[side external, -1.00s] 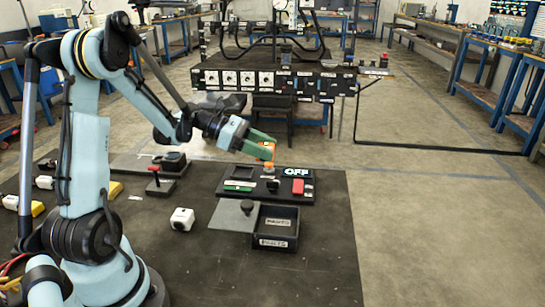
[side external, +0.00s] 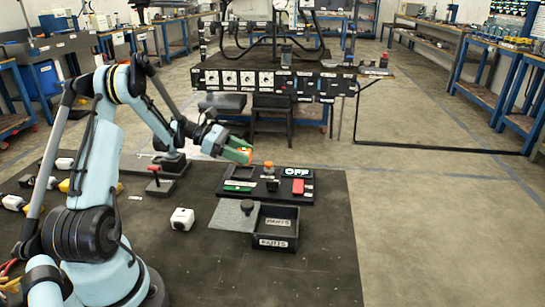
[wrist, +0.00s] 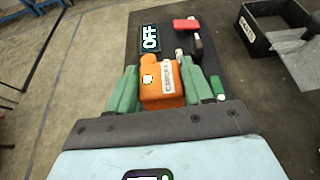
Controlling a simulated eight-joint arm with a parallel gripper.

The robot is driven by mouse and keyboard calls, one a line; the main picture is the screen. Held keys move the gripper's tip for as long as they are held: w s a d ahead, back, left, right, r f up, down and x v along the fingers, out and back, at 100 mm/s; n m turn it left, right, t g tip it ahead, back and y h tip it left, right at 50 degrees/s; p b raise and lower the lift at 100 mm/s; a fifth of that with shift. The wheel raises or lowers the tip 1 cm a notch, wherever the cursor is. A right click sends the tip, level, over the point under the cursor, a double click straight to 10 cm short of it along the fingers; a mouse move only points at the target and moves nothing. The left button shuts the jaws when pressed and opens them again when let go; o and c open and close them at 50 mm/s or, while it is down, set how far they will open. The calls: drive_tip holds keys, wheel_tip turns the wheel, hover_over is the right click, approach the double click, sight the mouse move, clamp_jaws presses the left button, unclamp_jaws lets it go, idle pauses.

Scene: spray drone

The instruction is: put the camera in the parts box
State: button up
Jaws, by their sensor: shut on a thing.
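The camera is an orange block labelled CAMERA (wrist: 163,88) between the green fingers in the wrist view. My gripper (side external: 240,152) is shut on it, and only a little orange shows at the fingertips in the side view. The parts box (side external: 276,242) is a black open box labelled PARTS, in front of the panel, to the right of and nearer than my gripper. It also shows at the upper right of the wrist view (wrist: 250,38). A grey lid (side external: 228,217) with a dark knob lies beside the box's left side; the box's opening shows dark inside.
A black panel (side external: 229,194) with a red block (side external: 298,187), a lit OFF display (side external: 296,172) and a small orange-topped part (side external: 268,166) stands behind the box. A white cube (side external: 182,219) sits left of the lid. The front of the mat is clear.

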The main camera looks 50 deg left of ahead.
sight(241, 173)
drive_tip(key=shift+a+f, duration=0.35)
drive_tip(key=shift+a, duration=0.05)
drive_tip(key=shift+f, duration=1.7)
drive_tip(key=shift+f, duration=0.2)
drive_tip(key=o, duration=1.1)
drive_tip(key=shift+f, duration=0.1)
drive_tip(key=shift+c, duration=0.2)
drive_tip(key=shift+d, duration=0.1)
